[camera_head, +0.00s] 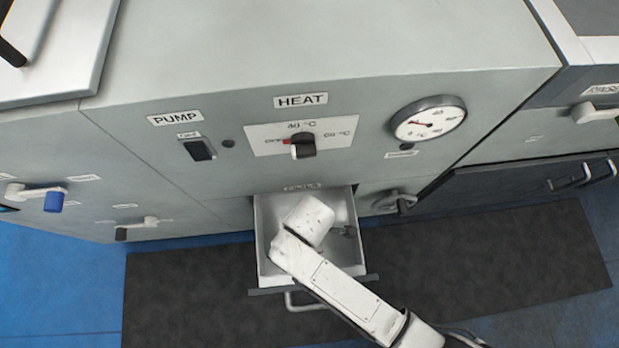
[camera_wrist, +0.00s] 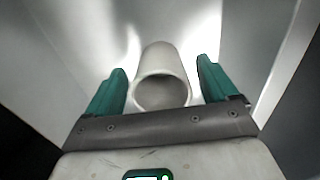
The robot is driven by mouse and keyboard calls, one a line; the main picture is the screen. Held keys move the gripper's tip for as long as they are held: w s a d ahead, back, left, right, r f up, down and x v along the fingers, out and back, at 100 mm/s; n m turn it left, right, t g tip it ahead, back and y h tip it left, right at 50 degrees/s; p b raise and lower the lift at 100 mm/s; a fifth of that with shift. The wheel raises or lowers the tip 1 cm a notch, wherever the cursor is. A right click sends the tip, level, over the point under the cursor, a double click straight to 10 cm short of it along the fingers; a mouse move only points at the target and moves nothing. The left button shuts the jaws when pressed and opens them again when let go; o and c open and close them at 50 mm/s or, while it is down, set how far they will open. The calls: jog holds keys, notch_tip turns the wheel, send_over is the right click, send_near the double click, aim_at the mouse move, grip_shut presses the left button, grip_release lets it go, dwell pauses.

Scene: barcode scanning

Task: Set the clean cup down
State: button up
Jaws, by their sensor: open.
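A plain pale grey cup (camera_wrist: 160,62) shows in the wrist view, its round open mouth facing the camera. It is inside a white-walled open drawer (camera_head: 266,237). My gripper (camera_wrist: 161,70) has its two green fingers open, one on each side of the cup. A narrow gap shows between each finger and the cup, so it appears not to be gripped. Whether the cup's base rests on the drawer floor I cannot tell. In the head view my arm reaches into the drawer and hides the cup.
The drawer's handle (camera_head: 305,304) is at its front edge, over a dark floor mat (camera_head: 190,300). The grey cabinet front above carries a heat knob (camera_head: 303,147), a pump switch (camera_head: 199,149) and a round gauge (camera_head: 429,120). The drawer walls stand close around my gripper.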

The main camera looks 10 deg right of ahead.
notch_tip(320, 180, up, 10)
jog(key=p, duration=0.3)
jog(key=shift+r, duration=0.15)
jog(key=shift+d, duration=0.1)
jog(key=s+d+r+m, duration=0.2)
jog(key=d+m, duration=0.4)
jog(key=d, duration=0.2)
jog(key=s+d+r+m, duration=0.2)
jog(key=s+d+m, duration=0.1)
jog(key=d+m, duration=0.3)
jog(key=s+d+r+m+t, duration=0.1)
jog(key=s+d+r+m, duration=0.1)
jog(key=d+m, duration=0.4)
jog(key=d, duration=0.4)
jog(key=shift+s+d+r, duration=0.25)
jog(key=shift+d+r, duration=0.05)
jog(key=shift+r, duration=0.1)
